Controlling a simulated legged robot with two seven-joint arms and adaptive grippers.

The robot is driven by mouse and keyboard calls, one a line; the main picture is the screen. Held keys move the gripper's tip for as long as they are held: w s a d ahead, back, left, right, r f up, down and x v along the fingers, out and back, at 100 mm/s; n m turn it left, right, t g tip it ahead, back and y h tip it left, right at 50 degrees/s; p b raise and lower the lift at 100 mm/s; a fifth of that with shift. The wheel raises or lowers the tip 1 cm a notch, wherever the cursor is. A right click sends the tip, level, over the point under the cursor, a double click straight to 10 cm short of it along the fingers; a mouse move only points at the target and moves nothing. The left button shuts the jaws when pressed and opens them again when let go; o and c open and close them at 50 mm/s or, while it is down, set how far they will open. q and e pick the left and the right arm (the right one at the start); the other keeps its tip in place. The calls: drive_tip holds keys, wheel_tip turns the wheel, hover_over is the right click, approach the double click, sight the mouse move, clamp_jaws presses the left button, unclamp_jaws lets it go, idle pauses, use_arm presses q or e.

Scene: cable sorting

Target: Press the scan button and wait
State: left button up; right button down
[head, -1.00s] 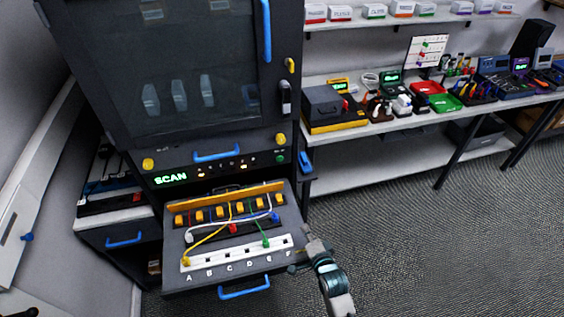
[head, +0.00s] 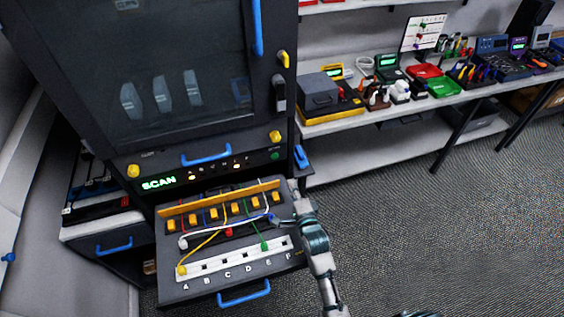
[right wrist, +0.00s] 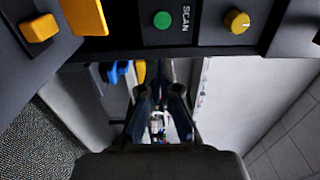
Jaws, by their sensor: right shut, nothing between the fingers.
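The green scan button (head: 275,156) sits at the right end of the cabinet's control panel, and the lit SCAN display (head: 158,183) is at the panel's left end. In the right wrist view the green button (right wrist: 162,19) is near the top, beside the SCAN label. My right gripper (head: 293,188) is shut and empty, beside the right edge of the open drawer, a little below the button and apart from it. Its dark fingers (right wrist: 163,80) point up toward the panel in the right wrist view. My left gripper is not in view.
The open drawer (head: 185,291) holds a lettered white strip with plugged coloured cables. A yellow knob (right wrist: 237,21) is beside the button. A blue clip-like object (head: 301,156) is at the cabinet's right side. A shelf with tools (head: 410,105) stands at the right; the carpet in front is clear.

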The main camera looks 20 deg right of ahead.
drive_tip(key=w+a, duration=0.1)
drive_tip(key=w, duration=0.5)
drive_tip(key=w+a, duration=0.1)
drive_tip(key=w, duration=0.3)
drive_tip(key=shift+a+r, duration=0.15)
drive_tip(key=shift+a, duration=0.15)
drive_tip(key=shift+w+d, duration=0.55)
drive_tip(key=shift+d, duration=0.2)
drive_tip(key=shift+w+d, duration=0.1)
drive_tip(key=shift+d, duration=0.05)
drive_tip(key=shift+a, duration=0.5)
drive_tip(key=shift+w+a, duration=0.1)
drive_tip(key=shift+a, duration=0.25)
drive_tip(key=shift+w+a+r, duration=0.25)
drive_tip(key=shift+w+r, duration=0.05)
drive_tip(key=shift+w, duration=0.15)
drive_tip(key=shift+s+d+r, duration=0.1)
drive_tip(key=shift+d+r, duration=0.05)
drive_tip(key=shift+d, duration=0.4)
drive_tip(key=shift+s+f, duration=0.3)
drive_tip(key=shift+s, duration=0.1)
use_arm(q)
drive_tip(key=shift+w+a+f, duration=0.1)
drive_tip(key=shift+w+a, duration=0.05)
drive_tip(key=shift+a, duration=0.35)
use_arm(e)
approach(275, 156)
drive_tip(key=shift+w+a+f, duration=0.1)
drive_tip(key=shift+a+f, duration=0.15)
drive_tip(key=shift+a, duration=0.2)
